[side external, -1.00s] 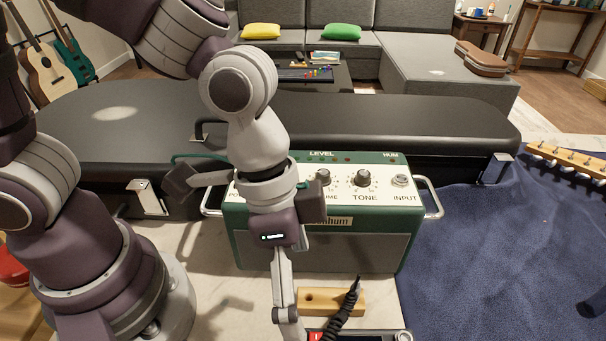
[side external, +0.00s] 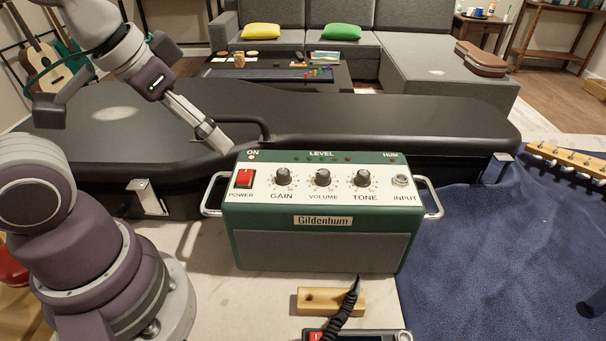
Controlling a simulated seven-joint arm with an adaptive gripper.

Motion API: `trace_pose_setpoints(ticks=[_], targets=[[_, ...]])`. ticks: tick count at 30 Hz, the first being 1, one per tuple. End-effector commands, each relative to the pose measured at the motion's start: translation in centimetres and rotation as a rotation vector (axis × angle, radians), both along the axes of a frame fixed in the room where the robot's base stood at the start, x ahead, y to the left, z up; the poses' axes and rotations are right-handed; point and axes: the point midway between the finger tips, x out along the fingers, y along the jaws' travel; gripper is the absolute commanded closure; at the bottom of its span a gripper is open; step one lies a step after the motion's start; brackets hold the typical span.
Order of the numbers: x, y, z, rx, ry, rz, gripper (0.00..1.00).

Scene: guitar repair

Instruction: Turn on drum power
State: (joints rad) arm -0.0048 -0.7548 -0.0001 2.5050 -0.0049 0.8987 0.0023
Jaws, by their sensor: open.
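A green and cream amplifier (side external: 320,250) labelled Gildenhum stands in the middle. Its red POWER switch (side external: 244,179) sits at the left of its panel, below a small ON lamp (side external: 251,157). GAIN, VOLUME and TONE knobs and an INPUT jack run to the right, and a HUM label is at the upper right. No drum is in view. My gripper (side external: 214,138) is behind and left of the amplifier, over the black case, apart from the switch. It is open, with no object visible in it; one finger is hard to make out.
The long black case (side external: 400,110) with a handle lies behind the amplifier. Metal handles stick out at both amplifier sides. A wooden block (side external: 318,301) and a device with a coiled black cable (side external: 347,313) lie in front. A blue cloth (side external: 500,260) and a guitar headstock (side external: 570,160) are at right.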

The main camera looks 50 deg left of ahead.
Motion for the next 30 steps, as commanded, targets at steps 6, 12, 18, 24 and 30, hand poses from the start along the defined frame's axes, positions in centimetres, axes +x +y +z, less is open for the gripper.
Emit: trace_pose_setpoints(ticks=[6,12,18,24,30], targets=[[0.1,-0.4,0.0,0.001,0.006,-0.02,0.12],[0.9,-6.4,-0.3,0.039,0.079,-0.287,0.38],[-1.4,-14.6,-1.3,0.097,0.147,-0.609,0.64],[-4.0,-18.3,-2.1,0.126,0.173,-0.76,0.9],[-4.2,-18.5,-2.1,0.126,0.174,-0.77,1.0]])
